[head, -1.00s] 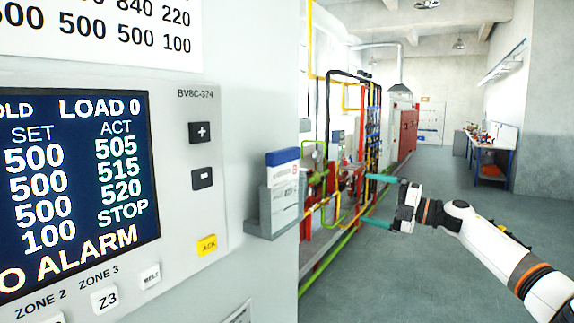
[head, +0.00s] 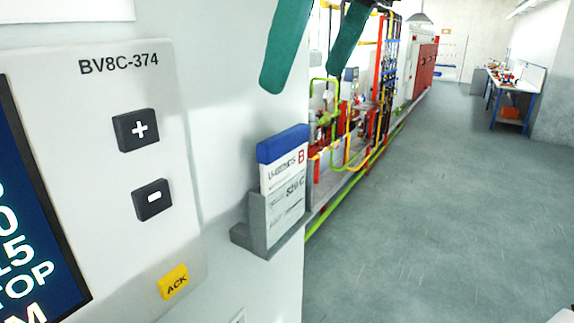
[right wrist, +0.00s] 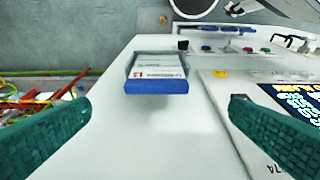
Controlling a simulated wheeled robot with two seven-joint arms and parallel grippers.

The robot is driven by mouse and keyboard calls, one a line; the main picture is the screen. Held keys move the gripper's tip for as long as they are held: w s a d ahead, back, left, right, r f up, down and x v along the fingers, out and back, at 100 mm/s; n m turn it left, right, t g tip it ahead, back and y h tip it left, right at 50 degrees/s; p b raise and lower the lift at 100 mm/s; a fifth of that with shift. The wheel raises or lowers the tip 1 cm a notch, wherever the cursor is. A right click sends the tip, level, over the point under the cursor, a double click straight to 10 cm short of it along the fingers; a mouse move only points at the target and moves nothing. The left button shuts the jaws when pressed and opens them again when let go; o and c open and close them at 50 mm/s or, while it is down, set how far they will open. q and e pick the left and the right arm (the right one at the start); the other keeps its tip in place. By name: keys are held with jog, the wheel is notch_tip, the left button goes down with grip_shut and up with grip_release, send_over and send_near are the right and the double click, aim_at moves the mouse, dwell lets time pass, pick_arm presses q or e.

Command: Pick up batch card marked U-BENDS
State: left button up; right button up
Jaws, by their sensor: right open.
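The batch card (head: 284,172) is white with a blue top band; its print looks like U-BENDS with a red B. It stands upright in a grey holder (head: 258,225) on the side of the pale cabinet. My right gripper (head: 304,78) is open and empty, its two green fingers above the card and apart from it. In the right wrist view the card (right wrist: 157,72) lies between and beyond the open fingers, blue edge toward me. Its lower part is hidden in the holder. My left gripper is not in view.
The cabinet's control panel (head: 90,210) with plus, minus and yellow ACK (head: 174,282) buttons is left of the holder. Red machinery and pipes (head: 360,120) stand behind at the right. A workbench (head: 510,100) is far off. The floor at right is clear.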

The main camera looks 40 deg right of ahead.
aim_at(287, 132)
jog(key=p+x, duration=0.1)
jog(key=x, duration=0.3)
jog(key=shift+w+f+p, duration=0.2)
jog(key=shift+w+p, duration=0.05)
jog(key=shift+p, duration=0.1)
jog(key=x, duration=0.1)
jog(key=p+x, duration=0.1)
jog(key=x, duration=0.1)
jog(key=shift+d+f, duration=0.15)
jog(key=shift+d, duration=0.05)
jog(key=shift+w+f, duration=0.15)
jog(key=shift+f, duration=0.2)
jog(key=c, duration=1)
jog(key=shift+c, duration=1)
jog(key=shift+r, duration=0.1)
